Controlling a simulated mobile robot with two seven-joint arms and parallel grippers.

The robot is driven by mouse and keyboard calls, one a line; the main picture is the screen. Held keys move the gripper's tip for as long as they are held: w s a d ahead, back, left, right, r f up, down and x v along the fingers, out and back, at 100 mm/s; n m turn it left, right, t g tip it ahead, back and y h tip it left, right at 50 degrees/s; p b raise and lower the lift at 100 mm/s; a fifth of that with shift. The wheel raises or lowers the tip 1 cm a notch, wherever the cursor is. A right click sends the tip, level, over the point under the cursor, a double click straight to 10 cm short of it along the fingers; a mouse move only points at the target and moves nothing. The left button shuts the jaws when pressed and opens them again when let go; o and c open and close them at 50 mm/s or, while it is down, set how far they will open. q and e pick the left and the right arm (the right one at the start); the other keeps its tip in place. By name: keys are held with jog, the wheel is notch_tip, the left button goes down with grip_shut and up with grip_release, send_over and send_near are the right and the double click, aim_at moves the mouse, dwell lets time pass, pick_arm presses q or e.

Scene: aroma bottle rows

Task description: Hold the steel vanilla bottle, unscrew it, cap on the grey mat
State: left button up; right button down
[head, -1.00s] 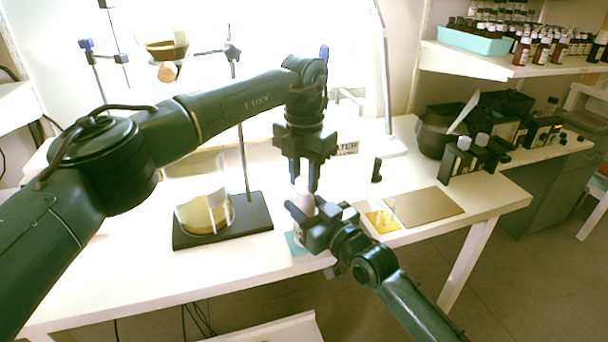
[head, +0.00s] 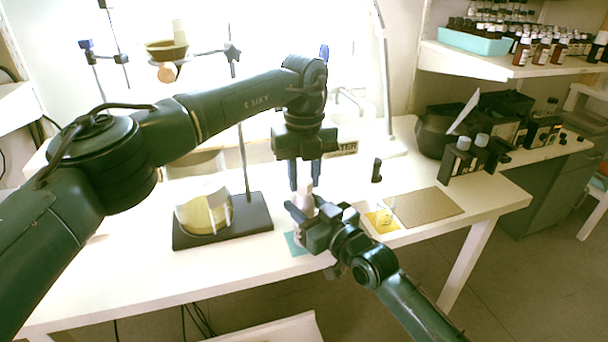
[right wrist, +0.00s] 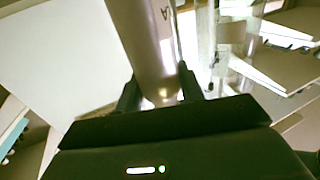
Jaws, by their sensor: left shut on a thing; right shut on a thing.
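The steel vanilla bottle shows in the right wrist view as a shiny cylinder (right wrist: 140,45) with a bit of lettering, between my right gripper's fingers (right wrist: 160,95). In the head view my right gripper (head: 302,212) is shut around the bottle from the right and hides most of it. The bottle's pale top (head: 304,189) shows above. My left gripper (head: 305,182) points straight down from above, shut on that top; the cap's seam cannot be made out. The grey mat (head: 430,208), looking grey-brown, lies bare on the table to the right.
A teal mat (head: 292,243) lies under the bottle. A yellow mat (head: 384,227) with a small clear vessel sits beside the grey mat. A small dark bottle (head: 376,170) stands behind. A stand with a dark base (head: 255,222) and a flask is to the left. Dark bottles (head: 458,158) stand at right.

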aim_at(304, 180)
pick_arm(q)
jog(key=shift+r, duration=0.25)
jog(key=shift+r, duration=0.9)
jog(key=shift+r, duration=2)
pick_arm(e)
jog(key=c, duration=0.8)
grip_release()
